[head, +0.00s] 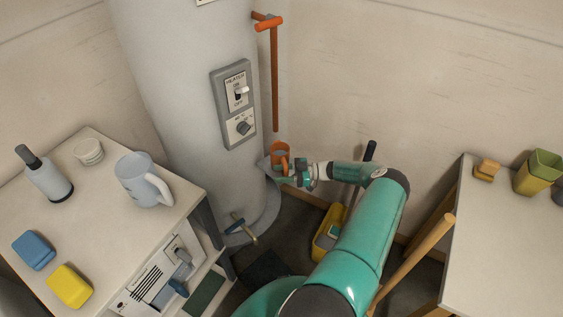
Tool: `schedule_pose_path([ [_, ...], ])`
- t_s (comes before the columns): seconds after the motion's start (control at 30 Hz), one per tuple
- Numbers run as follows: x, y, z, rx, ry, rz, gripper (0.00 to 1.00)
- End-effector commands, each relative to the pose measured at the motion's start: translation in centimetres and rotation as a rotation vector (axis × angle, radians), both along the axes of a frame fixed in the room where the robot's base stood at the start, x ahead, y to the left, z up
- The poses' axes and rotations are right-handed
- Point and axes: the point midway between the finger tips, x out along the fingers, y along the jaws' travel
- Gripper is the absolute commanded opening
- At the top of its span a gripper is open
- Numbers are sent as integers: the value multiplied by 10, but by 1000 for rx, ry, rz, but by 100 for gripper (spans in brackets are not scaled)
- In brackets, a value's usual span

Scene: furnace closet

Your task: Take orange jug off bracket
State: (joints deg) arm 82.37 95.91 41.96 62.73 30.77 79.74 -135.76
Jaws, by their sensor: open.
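The orange jug (279,150) is small in the head view, near the grey cylindrical tank's lower right side. It sits at a grey bracket (266,168) that juts from the tank. My gripper (290,170) is open at the end of my teal arm, close against the jug's lower right side. The jug's handle seems to face my gripper. I cannot tell whether the fingers are around the handle or only beside it. The gripper hides part of the jug and the bracket.
The tank (185,80) carries a heater switch panel (234,105). An orange-handled rod (274,75) hangs above the jug. A left table (95,210) holds a light blue jug (143,180), a bottle and blocks. A right table (505,235) holds green and yellow pots. A yellow container (328,235) stands below.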

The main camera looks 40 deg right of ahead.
Motion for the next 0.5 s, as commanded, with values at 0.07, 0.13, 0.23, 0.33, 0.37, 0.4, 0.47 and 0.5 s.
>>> schedule_pose_path([
  [0.07,2,1,0,-1,1,-1,44],
  [0.13,2,0,0,0,0,-1,44],
  [0.23,3,0,0,0,0,-1,38],
  [0.33,3,-1,0,0,0,-1,18],
  [0.37,3,-1,0,0,0,-1,12],
  [0.4,3,-1,0,0,0,-1,4],
  [0.47,3,-1,0,0,0,-1,0],
  [0.5,3,-1,0,0,0,-1,0],
])
